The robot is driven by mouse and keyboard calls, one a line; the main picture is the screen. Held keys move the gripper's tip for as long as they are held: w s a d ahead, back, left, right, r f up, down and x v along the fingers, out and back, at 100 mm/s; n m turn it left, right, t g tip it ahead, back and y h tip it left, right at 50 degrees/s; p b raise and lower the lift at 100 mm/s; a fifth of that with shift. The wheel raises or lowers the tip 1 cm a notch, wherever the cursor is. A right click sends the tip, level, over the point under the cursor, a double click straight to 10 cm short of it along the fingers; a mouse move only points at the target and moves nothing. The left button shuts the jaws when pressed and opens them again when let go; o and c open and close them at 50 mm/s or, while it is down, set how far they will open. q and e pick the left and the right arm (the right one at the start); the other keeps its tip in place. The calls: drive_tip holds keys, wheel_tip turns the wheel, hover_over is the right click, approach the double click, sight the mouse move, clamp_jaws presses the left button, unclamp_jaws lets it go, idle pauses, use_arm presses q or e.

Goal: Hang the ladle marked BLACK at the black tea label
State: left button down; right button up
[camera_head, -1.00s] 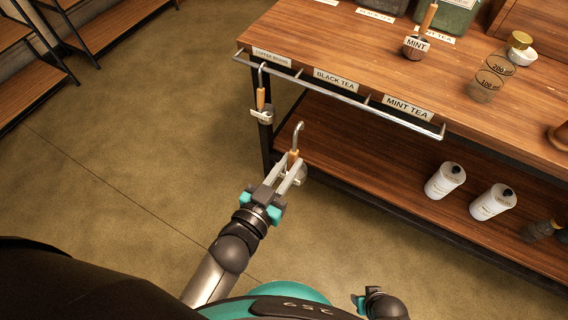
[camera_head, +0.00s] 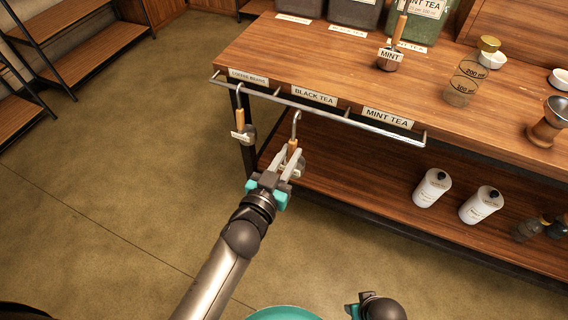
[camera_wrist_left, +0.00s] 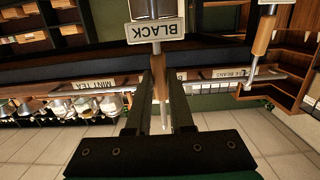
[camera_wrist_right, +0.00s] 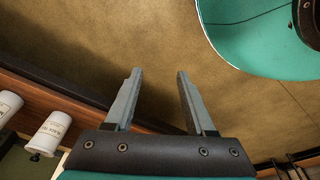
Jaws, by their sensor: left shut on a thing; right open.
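My left gripper (camera_head: 287,162) is shut on the wooden handle of the ladle marked BLACK (camera_head: 293,146). Its BLACK tag (camera_wrist_left: 155,30) reads clearly in the left wrist view. The ladle is upright, its metal hook pointing up. The hook's top lies just below the metal rail (camera_head: 350,121) in the head view, left of the BLACK TEA label (camera_head: 314,95); I cannot tell if they touch. The label is on the table's front edge, behind the rail. My right gripper (camera_wrist_right: 159,72) is open and empty.
Another ladle (camera_head: 239,120) hangs from the rail near the coffee beans label (camera_head: 248,77). The MINT ladle (camera_head: 390,58) is on the tabletop. The MINT TEA label (camera_head: 387,118) is to the right. White bottles (camera_head: 432,188) stand on the lower shelf.

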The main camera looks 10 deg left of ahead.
use_arm(q)
drive_tip(key=shift+x, duration=0.75)
drive_tip(key=shift+w+d+f+b, duration=0.25)
drive_tip(key=shift+w+f+b, duration=0.2)
drive_tip(key=shift+w+b, duration=0.3)
drive_tip(key=shift+w+d+f+b, duration=0.25)
drive_tip(key=shift+w+f+b, duration=0.2)
drive_tip(key=shift+w+b, duration=0.35)
drive_tip(key=shift+w+d+f+b, duration=0.25)
drive_tip(key=shift+w+f+b, duration=0.25)
drive_tip(key=shift+w, duration=0.4)
use_arm(e)
drive_tip(key=w+a+r+t, duration=0.1)
drive_tip(key=w+r, duration=0.3)
drive_tip(key=r, duration=0.4)
drive_tip(key=shift+w+a+r, duration=0.35)
drive_tip(key=shift+a+r, duration=0.05)
drive_tip(key=shift+a, duration=0.1)
use_arm(q)
drive_tip(key=shift+r, duration=0.1)
drive_tip(key=c, duration=0.7)
unclamp_jaws()
drive_tip(key=shift+s, duration=0.15)
use_arm(e)
drive_tip(key=shift+r, duration=0.1)
